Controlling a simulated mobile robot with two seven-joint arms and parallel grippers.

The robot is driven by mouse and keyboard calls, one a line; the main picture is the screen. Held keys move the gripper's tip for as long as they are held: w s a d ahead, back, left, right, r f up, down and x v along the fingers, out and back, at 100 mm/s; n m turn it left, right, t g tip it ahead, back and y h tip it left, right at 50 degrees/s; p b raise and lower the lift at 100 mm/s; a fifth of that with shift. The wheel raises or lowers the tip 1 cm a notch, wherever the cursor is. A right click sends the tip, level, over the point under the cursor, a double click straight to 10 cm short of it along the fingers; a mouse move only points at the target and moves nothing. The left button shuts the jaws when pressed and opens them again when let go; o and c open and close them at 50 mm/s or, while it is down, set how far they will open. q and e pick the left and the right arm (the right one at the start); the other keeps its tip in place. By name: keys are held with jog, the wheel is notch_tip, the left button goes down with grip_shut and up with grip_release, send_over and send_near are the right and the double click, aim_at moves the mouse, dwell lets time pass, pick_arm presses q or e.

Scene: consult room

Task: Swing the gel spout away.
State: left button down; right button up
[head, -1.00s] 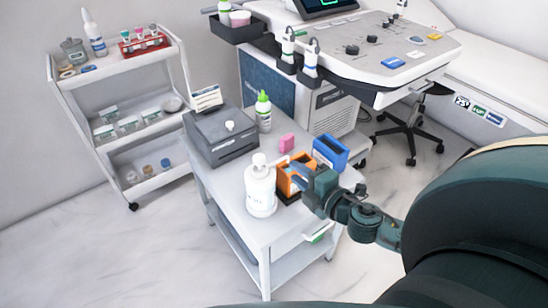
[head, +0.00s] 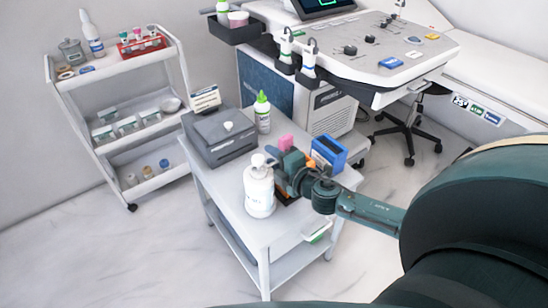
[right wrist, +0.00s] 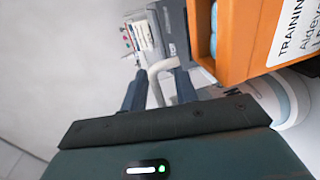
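The white gel pump bottle (head: 259,192) stands upright on the small white cart. Its pump head (head: 258,161) is on top, and the spout points right, toward my right gripper. My right gripper (head: 286,168) is just right of the pump head and hides part of the spout. In the right wrist view the white curved spout (right wrist: 157,84) lies between the two dark blue fingers (right wrist: 160,90), which are apart, with gaps showing. The bottle's white body also shows at the right edge there (right wrist: 292,105). My left gripper is not in view.
An orange box (right wrist: 255,45) stands close beside the gripper, mostly hidden in the head view.

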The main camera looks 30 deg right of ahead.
jog(key=shift+c, duration=0.6)
grip_shut()
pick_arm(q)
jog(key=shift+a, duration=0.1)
